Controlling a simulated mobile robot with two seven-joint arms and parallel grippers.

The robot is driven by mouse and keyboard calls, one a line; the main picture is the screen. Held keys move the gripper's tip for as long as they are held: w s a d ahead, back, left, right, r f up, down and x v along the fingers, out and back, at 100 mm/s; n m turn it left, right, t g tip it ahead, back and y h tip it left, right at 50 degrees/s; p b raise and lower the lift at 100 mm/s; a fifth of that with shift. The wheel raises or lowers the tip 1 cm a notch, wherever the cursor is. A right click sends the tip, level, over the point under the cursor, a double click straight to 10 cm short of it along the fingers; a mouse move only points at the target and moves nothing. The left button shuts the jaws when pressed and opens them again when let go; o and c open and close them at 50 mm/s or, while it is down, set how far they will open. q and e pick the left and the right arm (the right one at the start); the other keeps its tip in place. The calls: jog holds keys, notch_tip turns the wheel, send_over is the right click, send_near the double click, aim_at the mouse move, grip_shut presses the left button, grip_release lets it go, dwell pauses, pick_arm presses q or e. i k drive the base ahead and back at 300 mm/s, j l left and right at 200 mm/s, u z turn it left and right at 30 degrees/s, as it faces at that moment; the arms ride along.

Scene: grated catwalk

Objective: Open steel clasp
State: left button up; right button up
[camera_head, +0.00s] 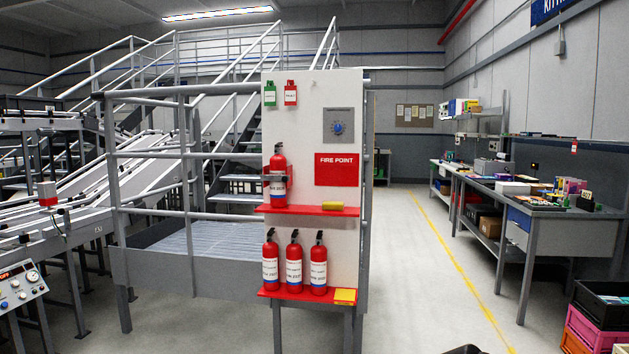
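A white fire-point panel (341,110) stands upright in the middle of the head view. A single red fire extinguisher (278,163) stands at the left of the panel's upper red shelf (307,211). A greyish band (277,178) crosses this extinguisher's body and looks like the steel clasp; it appears closed around it, but it is too small to be sure. Neither of my grippers shows. A dark shape cuts into the bottom edge right of centre; I cannot tell what it is.
Three extinguishers (294,262) stand on the lower red shelf (308,294). A yellow roll (332,207) lies on the upper shelf. Grey railings (150,153) run left of the panel. A workbench (530,206) and stacked crates (597,318) stand right. The floor (420,270) between is clear.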

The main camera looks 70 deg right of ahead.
aim_at(283, 178)
jog(key=z, duration=2.05)
jog(key=i+l, duration=0.2)
jog(key=i, duration=0.3)
jog(key=i+l, duration=0.25)
jog(key=i, duration=0.25)
jog(key=i+l, duration=0.2)
jog(key=i, duration=0.3)
